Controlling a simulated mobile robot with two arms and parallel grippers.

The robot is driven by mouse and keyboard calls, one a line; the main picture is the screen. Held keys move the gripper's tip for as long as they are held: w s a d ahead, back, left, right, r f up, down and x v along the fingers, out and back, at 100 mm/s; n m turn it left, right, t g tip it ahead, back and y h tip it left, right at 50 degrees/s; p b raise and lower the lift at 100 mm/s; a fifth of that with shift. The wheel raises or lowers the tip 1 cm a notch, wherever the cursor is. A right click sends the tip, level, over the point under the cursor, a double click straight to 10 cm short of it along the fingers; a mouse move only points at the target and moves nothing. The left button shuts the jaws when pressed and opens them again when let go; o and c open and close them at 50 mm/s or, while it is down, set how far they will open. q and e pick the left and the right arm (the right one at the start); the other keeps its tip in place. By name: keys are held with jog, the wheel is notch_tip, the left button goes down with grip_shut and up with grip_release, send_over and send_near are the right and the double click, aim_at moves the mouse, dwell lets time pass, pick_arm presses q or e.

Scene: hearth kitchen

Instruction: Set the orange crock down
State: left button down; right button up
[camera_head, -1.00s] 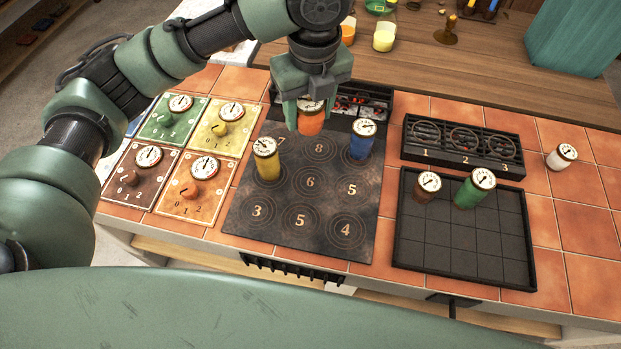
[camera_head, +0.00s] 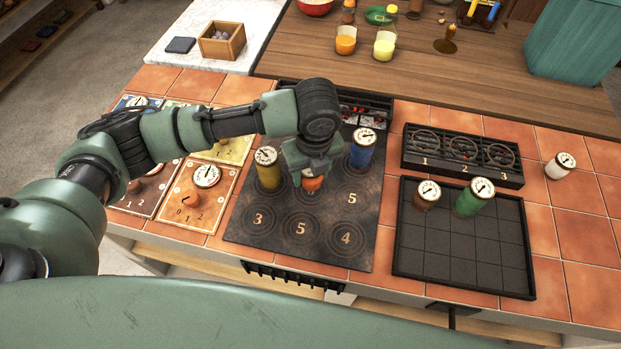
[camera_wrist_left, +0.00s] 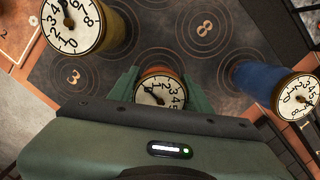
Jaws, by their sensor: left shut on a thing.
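The orange crock (camera_head: 312,183) is between the fingers of my left gripper (camera_head: 311,176), which is shut on it, over the middle of the dark numbered hob plate (camera_head: 262,222). In the left wrist view its dial lid (camera_wrist_left: 160,90) shows between the green fingers. I cannot tell whether its base touches the plate. A yellow crock (camera_head: 268,170) stands to its left and a blue crock (camera_head: 362,149) to its right, both apart from it. The ring under the orange crock is hidden. My right gripper is not in view.
A dark gridded tray (camera_head: 464,262) at right holds a brown crock (camera_head: 427,195) and a green crock (camera_head: 473,198). A black rack (camera_head: 462,156) with numbered rings stands behind it. A white crock (camera_head: 559,166) is at far right. The plate's front rings are clear.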

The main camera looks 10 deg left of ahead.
aim_at(310, 181)
pick_arm(q)
jog(key=shift+f, duration=1.65)
jog(key=c, duration=0.7)
grip_release()
jog(key=shift+f, duration=0.15)
jog(key=shift+o, duration=0.2)
jog(key=r, duration=0.4)
jog(key=s+r, duration=0.1)
jog(key=r, duration=0.3)
jog(key=d+r, duration=0.1)
jog(key=r, duration=0.3)
jog(key=shift+s+r+b, duration=0.15)
jog(key=shift+b, duration=0.25)
